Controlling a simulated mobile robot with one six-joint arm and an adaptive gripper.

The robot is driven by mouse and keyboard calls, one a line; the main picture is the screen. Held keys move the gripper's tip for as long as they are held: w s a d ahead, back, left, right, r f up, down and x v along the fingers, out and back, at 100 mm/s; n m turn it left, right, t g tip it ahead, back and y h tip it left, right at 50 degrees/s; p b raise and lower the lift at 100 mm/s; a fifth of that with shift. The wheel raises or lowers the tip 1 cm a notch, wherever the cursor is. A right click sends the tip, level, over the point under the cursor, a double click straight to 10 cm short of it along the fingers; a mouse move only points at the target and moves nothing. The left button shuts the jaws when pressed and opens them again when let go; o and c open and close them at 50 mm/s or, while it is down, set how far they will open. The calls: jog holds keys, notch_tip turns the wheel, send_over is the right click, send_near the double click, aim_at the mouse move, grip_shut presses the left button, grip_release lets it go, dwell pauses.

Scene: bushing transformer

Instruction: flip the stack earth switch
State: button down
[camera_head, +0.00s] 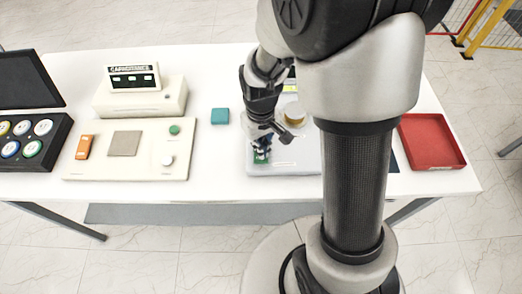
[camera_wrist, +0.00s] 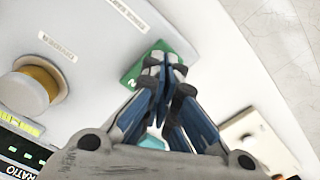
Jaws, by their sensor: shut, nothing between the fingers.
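A green switch block (camera_head: 261,158) sits on the light grey panel (camera_head: 298,160) near its front left corner, and my gripper covers much of it. In the wrist view the green block (camera_wrist: 131,76) shows at my fingertips, with a pale mark on it. No readable label names it as the stack earth switch. My gripper (camera_head: 262,152) points down over the block. In the wrist view its fingers (camera_wrist: 164,68) are shut together with nothing between them. The tips are at or just above the block; contact cannot be told. The block's far part is hidden behind the fingers.
A gold-wound bushing (camera_head: 294,113) stands behind my gripper on the panel. A teal cube (camera_head: 220,116) lies to the left, beside a cream board (camera_head: 100,165) with knobs and a capacitance meter (camera_head: 140,95). A red tray (camera_head: 432,141) is at the right. My arm blocks the panel's right side.

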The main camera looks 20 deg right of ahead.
jog(key=shift+f+b, duration=1)
jog(key=shift+f, duration=0.35)
dwell(0.5)
notch_tip(320, 180, up, 7)
jog(key=p, duration=0.5)
jog(key=shift+p, duration=0.35)
dwell(0.4)
jog(key=shift+r, duration=0.3)
jog(key=s+r+m+t+b, duration=0.2)
jog(key=s+r+t+b, duration=0.2)
jog(key=s+r, duration=1.1)
jog(key=shift+r+t, duration=0.3)
jog(key=shift+r, duration=0.2)
